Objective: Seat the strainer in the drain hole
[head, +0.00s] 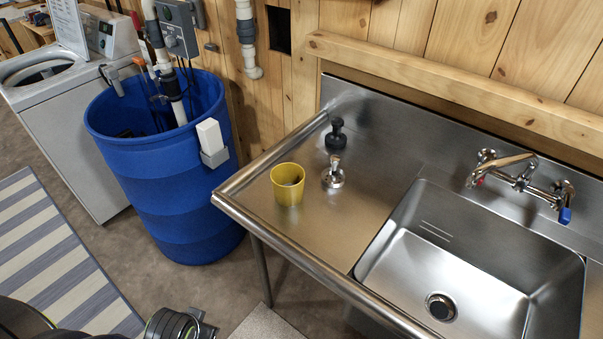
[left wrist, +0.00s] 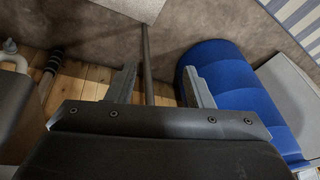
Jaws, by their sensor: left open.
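A small shiny metal strainer (head: 333,175) with a knob on top stands on the steel drainboard, right of the yellow cup. The drain hole (head: 440,306) is a dark round opening with a metal ring in the floor of the sink basin. Nothing visible sits in it. My left gripper (left wrist: 160,88) is open and empty in the left wrist view, its two fingers wide apart, well away from the strainer. In the head view only dark parts of my arm show at the bottom left. My right gripper is not in view.
On the drainboard (head: 262,209) stand a yellow cup (head: 288,190) and a black knobbed piece (head: 336,135). A faucet (head: 520,178) reaches over the sink's back edge. A blue barrel (head: 170,165) and a washing machine (head: 75,130) stand left. The drainboard has a raised front rim.

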